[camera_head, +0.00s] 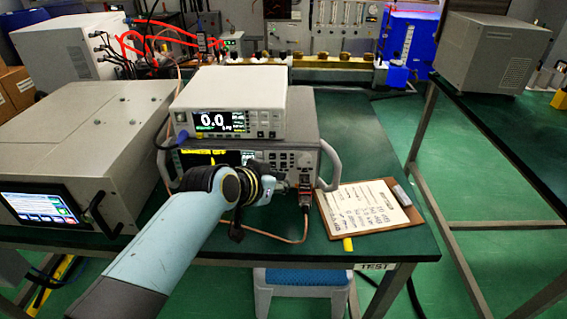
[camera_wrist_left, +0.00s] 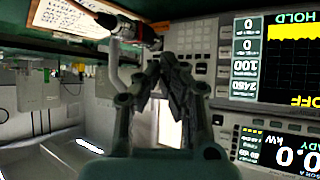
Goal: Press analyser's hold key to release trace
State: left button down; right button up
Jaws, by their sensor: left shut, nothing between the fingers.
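The analyser (camera_head: 303,160) is the lower instrument of a stack on the green bench, its screen partly hidden by my left arm. In the left wrist view the picture is upside down; the analyser's screen (camera_wrist_left: 290,55) shows a yellow trace and the word HOLD. Its grey keys (camera_wrist_left: 204,40) lie beside the screen. My left gripper (camera_wrist_left: 172,62) is shut and empty, its fingertips in front of the key panel. I cannot tell whether they touch a key. In the head view my left gripper (camera_head: 274,187) is mostly hidden by its wrist. My right gripper is not in view.
A white power meter (camera_head: 228,108) reading 0.0 sits on the analyser. A connector with a copper cable (camera_head: 304,195) hangs at the analyser's lower front. A clipboard (camera_head: 340,222) lies to the right. A grey cabinet with a touchscreen (camera_head: 95,130) stands left.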

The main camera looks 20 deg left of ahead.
aim_at(283, 156)
pick_arm(q)
jog(key=w, duration=0.2)
jog(key=w+a+b, duration=0.1)
jog(key=shift+w, duration=0.35)
jog(key=shift+w, duration=0.1)
dwell(1.2)
jog(key=shift+w+a, duration=0.15)
jog(key=shift+w, duration=0.15)
jog(key=shift+w+a, duration=0.1)
jog(key=shift+w, duration=0.25)
dwell(0.5)
dwell(0.3)
jog(key=shift+s+d+p, duration=0.2)
jog(key=shift+s+p, duration=0.25)
jog(key=shift+s, duration=0.3)
